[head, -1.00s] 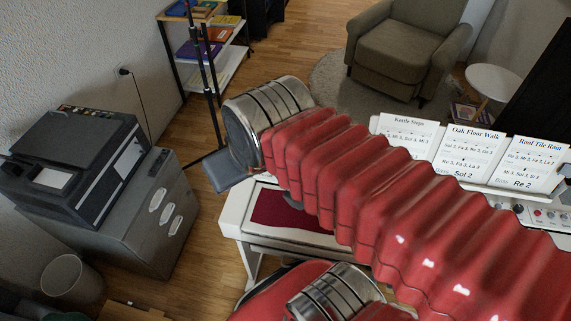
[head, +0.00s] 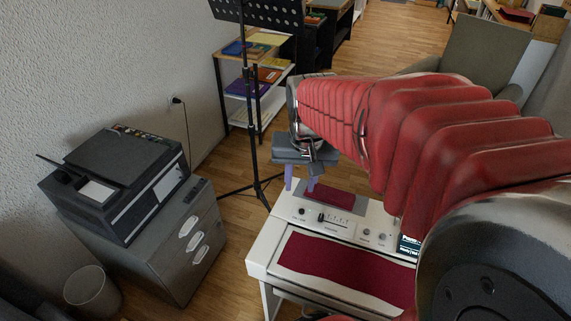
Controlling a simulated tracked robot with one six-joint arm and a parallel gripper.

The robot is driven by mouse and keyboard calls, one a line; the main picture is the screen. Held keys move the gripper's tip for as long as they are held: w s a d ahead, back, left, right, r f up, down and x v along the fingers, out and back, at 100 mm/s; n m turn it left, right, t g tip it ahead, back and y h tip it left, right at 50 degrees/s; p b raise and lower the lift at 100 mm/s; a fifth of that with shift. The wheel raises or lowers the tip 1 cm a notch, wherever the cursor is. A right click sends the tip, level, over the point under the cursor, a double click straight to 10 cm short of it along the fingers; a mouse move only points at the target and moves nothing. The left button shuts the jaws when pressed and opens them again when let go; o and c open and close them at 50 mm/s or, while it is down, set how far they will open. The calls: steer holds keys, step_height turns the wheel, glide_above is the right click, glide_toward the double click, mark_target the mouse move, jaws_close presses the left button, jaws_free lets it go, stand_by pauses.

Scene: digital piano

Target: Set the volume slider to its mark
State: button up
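The white digital piano (head: 262,255) stands at the lower middle of the head view. On its left panel is a small slider with a dark cap (head: 321,216), beside a row of fine tick marks. The cap seems to sit at the left end of the ticks; its mark is too small to tell. Whether the fingertips touch anything is unclear.
A dark red block (head: 333,197) lies on the piano behind the slider. Small knobs (head: 374,235) and a display (head: 408,245) are to the right. Dark red cloth (head: 340,268) covers the keys. A black music stand (head: 254,130) stands behind left. My red arm hides the piano's right side.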

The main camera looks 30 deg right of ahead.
mark_target(321, 216)
steer(key=w+d+f+m+g, duration=0.2)
steer(key=w+d+f+m, duration=0.1)
steer(key=d+f, duration=0.5)
steer(key=shift+w+d+f+m+y, duration=0.35)
steer(key=shift+d+m, duration=0.15)
steer(key=shift+d, duration=0.75)
steer(key=shift+f, duration=0.1)
step_height(321, 216, down, 14)
steer(key=shift+r, duration=0.2)
jaws_close()
